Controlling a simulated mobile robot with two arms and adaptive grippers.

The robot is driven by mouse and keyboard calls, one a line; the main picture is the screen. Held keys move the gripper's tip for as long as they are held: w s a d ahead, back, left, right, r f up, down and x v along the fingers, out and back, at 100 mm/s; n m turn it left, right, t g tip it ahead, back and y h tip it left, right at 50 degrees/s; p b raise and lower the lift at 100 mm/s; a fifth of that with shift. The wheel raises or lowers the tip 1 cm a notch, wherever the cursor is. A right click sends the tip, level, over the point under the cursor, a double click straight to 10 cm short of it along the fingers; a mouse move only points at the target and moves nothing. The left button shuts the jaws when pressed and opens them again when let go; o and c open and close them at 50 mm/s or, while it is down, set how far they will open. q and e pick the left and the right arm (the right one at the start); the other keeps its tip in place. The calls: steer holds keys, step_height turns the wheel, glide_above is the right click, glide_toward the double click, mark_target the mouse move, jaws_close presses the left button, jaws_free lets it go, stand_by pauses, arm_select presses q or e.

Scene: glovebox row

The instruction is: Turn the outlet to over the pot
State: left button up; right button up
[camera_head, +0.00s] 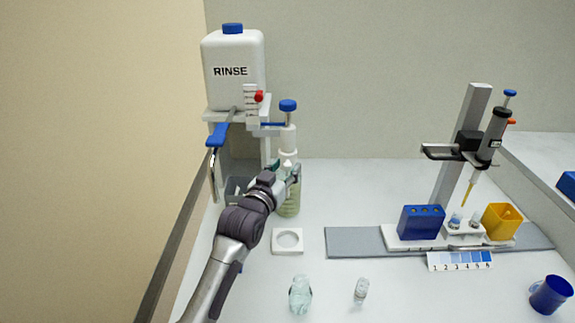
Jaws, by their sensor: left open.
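A dispenser bottle (289,206) with greenish contents and a blue-capped pump top (288,106) stands left of centre. My left gripper (288,172) is open at the neck of this bottle, and its fingers overlap the dispenser's lower part. Whether they touch it, and where the dispenser's outlet points, I cannot tell, as the gripper covers that area. A clear glass pot (300,295) stands in front, apart from the bottle. A white square holder (288,252) with a round recess lies between them, empty. My right gripper is not in view.
A white RINSE tank (233,72) with a blue-handled tap (217,134) stands behind my left arm, above a grey bin (237,190). A small vial (361,291) stands right of the pot. A pipette stand (460,145), blue block (421,222) and yellow box (502,222) are right.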

arm_select(q)
steer(key=shift+x, duration=0.9)
steer(key=shift+c, duration=0.3)
jaws_close()
